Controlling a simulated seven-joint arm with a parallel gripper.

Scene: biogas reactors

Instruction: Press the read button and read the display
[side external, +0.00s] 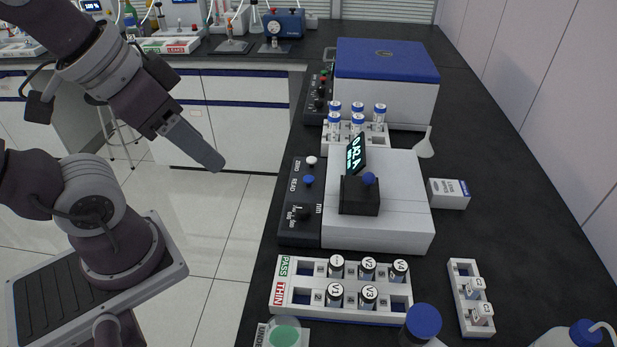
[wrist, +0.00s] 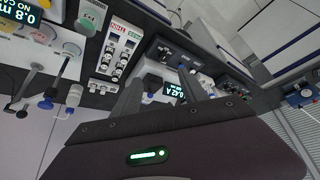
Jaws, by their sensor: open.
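The photometer (side external: 405,210) is a white box with a dark control panel on its left. The panel has a white ZERO button (side external: 312,160), a blue READ button (side external: 309,180) and a black dial (side external: 304,214). Its small lit display (side external: 356,155) stands tilted on top; in the wrist view the display (wrist: 174,91) appears to read 0.42 A. A black block with a blue knob (side external: 368,179) sits by the display. My gripper (side external: 213,162) is open and empty, left of the panel and apart from it. Its fingers flank the display in the wrist view.
A rack of labelled vials (side external: 342,297) stands in front of the photometer, and a rack of blue-capped tubes (side external: 355,135) behind it. A blue-lidded box (side external: 387,85) is farther back. A small white box (side external: 449,194) and a funnel (side external: 424,146) are at right.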

